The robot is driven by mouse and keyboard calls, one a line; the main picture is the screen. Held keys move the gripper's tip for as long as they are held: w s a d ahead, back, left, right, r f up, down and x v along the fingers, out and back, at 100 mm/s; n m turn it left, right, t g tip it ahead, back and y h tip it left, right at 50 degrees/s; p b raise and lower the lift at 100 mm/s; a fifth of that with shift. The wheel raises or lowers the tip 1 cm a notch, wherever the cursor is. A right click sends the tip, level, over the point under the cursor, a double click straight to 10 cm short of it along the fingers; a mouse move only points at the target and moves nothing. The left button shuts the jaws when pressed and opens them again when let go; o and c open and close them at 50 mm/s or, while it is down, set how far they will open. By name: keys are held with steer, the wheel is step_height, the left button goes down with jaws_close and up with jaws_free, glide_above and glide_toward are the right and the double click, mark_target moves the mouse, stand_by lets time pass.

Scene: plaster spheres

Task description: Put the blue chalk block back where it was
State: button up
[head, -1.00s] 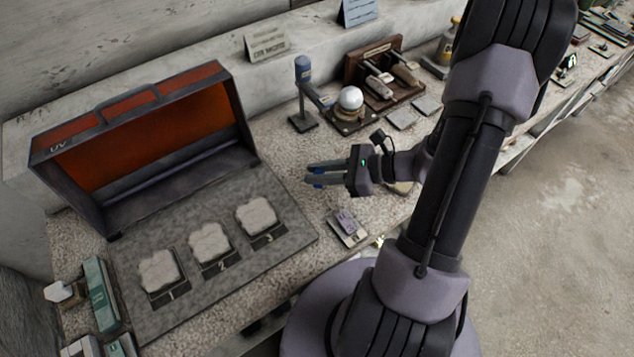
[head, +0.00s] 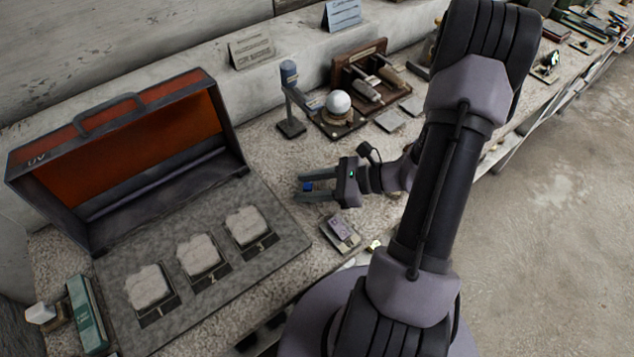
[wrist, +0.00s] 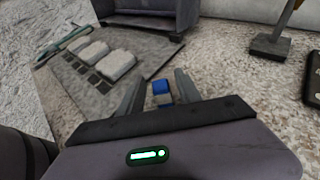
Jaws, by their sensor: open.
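The blue chalk block (head: 308,187) is small and lies between the fingers of my gripper (head: 304,188), over the speckled worktop. In the wrist view the block (wrist: 160,87) shows a blue top part and a paler part nearer to me, between the two spread fingers (wrist: 158,92). My gripper is open, with a finger on each side of the block and visible room around it. The block seems to rest on the worktop, but its underside is hidden.
An open case (head: 120,150) with an orange interior stands at left behind a grey board (head: 215,290) bearing three pale slabs. A small card with a purple piece (head: 341,230) lies just below my gripper. A white sphere (head: 338,101) on a stand and a post (head: 290,100) stand behind.

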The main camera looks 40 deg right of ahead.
steer(key=p+v, duration=0.4)
steer(key=v, duration=0.8)
steer(key=s+a+r+n+g+h, duration=0.1)
steer(key=a+r+n+h, duration=0.3)
steer(key=a+r+n, duration=0.6)
steer(key=s+a+r+n+g+h, duration=0.2)
steer(key=a+r+n+h, duration=0.1)
steer(key=a+r+n, duration=0.8)
steer(key=shift+s+a+n+h, duration=0.4)
steer(key=shift+a+n, duration=0.2)
steer(key=shift+a, duration=0.25)
steer(key=shift+w+r, duration=0.1)
steer(key=shift+r, duration=0.05)
